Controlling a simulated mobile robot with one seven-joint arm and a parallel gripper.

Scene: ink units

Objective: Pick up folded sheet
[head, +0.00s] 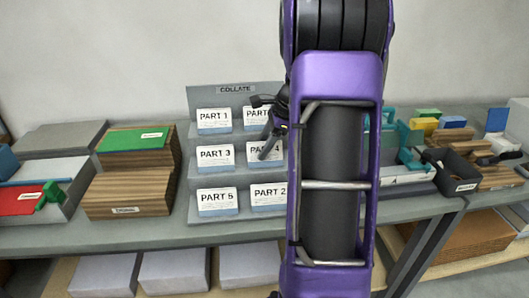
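A grey stepped rack labelled COLLATE (236,89) stands on the bench. It holds several white cards with blue lower edges, such as PART 1 (213,119), PART 3 (215,156), PART 5 (217,202) and PART 2 (268,196). I cannot tell whether any of these is the folded sheet; no other clear folded sheet shows. My gripper (266,125) is a dark shape in front of the rack's right column, by PART 4 (262,151). It is partly hidden behind my purple arm, so its opening and any held thing are unclear. My arm also hides the rack's right side.
Wooden blocks (128,193) and a green-topped stack (135,140) stand left of the rack. A red pad (22,200) lies farther left. A dark bin (462,172) and coloured blocks (424,123) crowd the right. Pale stacks (175,272) fill the lower shelf.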

